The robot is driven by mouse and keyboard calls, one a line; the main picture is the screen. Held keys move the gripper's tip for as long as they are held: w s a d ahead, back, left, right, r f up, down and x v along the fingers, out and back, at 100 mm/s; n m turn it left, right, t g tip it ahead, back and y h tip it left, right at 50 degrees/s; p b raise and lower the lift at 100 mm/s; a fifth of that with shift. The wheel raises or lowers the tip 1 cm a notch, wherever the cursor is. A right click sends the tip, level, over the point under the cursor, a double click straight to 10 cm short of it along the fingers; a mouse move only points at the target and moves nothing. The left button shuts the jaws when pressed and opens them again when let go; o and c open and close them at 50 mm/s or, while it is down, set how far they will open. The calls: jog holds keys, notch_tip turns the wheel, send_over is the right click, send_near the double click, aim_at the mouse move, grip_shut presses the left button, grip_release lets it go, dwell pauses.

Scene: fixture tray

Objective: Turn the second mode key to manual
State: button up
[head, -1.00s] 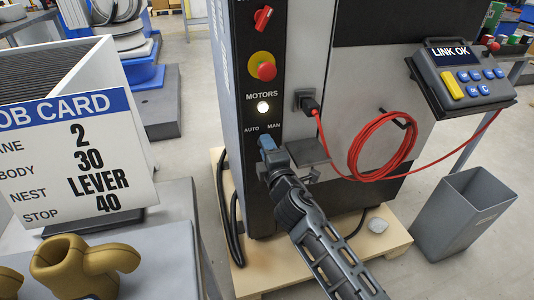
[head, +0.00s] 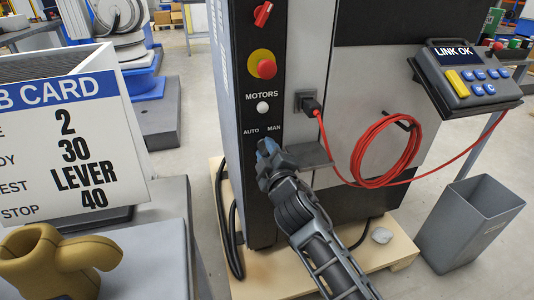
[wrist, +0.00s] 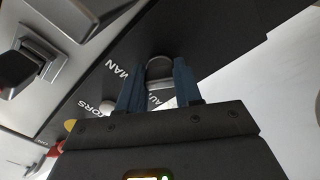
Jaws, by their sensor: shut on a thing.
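In the head view my gripper (head: 266,149) is at the column just under the AUTO and MAN labels (head: 262,130) and hides the key. I cannot tell exactly which way the key points. The round MOTORS lamp (head: 263,107) above it is pale and looks unlit.
A red-and-yellow stop button (head: 266,67) and a red knob (head: 263,14) are higher on the column. A red cable (head: 385,155) hangs coiled at right, below a keypad reading LINK OK (head: 463,72). A job card (head: 75,140) stands left. A grey bin (head: 465,225) is at right.

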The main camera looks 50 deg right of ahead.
jog(key=shift+s+d+f, duration=0.15)
jog(key=shift+d, duration=0.05)
jog(key=o, duration=0.8)
jog(key=shift+o, duration=1.2)
jog(key=shift+a, duration=0.1)
jog(key=v, duration=0.7)
jog(key=shift+s+a+b, duration=0.25)
jog(key=shift+b, duration=0.2)
